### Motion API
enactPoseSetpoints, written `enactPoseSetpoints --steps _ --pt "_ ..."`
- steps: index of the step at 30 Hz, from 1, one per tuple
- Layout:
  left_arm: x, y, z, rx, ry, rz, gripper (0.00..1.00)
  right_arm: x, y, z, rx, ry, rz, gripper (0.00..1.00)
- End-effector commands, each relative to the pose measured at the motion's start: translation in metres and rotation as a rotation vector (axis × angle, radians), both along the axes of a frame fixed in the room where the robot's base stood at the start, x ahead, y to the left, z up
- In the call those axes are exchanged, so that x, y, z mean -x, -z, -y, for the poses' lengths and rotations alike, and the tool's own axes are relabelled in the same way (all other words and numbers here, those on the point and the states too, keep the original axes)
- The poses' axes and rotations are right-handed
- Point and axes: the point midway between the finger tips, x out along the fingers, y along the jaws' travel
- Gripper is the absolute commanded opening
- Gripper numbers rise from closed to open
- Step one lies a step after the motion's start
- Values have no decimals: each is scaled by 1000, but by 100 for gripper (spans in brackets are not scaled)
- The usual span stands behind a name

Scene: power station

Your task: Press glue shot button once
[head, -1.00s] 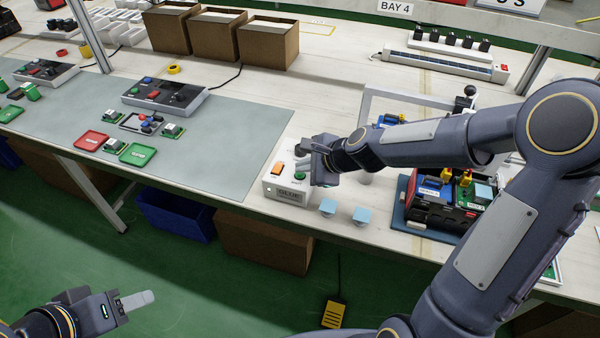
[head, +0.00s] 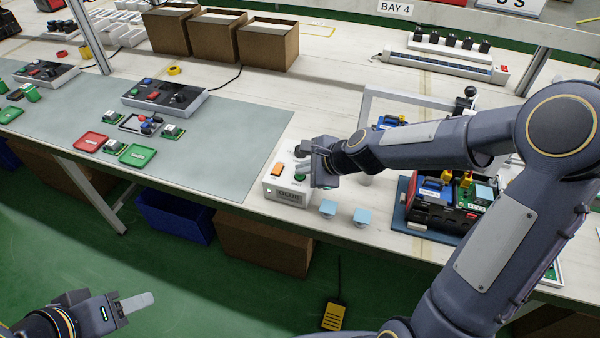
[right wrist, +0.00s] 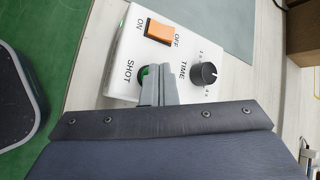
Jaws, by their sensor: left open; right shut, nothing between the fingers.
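The white glue box (head: 285,194) sits at the front edge of the bench, with an orange on/off switch (head: 277,170) and the green shot button (head: 300,177) on top. In the right wrist view the green shot button (right wrist: 143,73) shows beside the "SHOT" label, partly hidden behind my fingertips. My right gripper (right wrist: 157,72) is shut and empty, its tips at the button; I cannot tell whether they touch it. In the head view, my right gripper (head: 305,168) is over the box. My left gripper (head: 146,302) is open and empty, low above the floor.
A black TIME knob (right wrist: 204,75) is close to the right of my right fingers. Two light blue pieces (head: 344,212) stand right of the box. A black device with coloured parts (head: 440,205) is further right. A grey mat (head: 215,165) lies to the left.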

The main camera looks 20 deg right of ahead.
Motion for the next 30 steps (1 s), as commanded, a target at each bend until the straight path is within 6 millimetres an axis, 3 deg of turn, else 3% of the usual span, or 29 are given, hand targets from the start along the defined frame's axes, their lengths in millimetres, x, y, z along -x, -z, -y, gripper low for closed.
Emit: enactPoseSetpoints --steps 6,17,30 --pt "0 -12 0 0 0 0 47 0 -13 0 0 0 0 0" --pt "0 -12 0 0 0 0 47 0 -14 0 0 0 0 0" --pt "0 -50 0 0 0 0 47 0 -55 0 -1 -1 0 0"
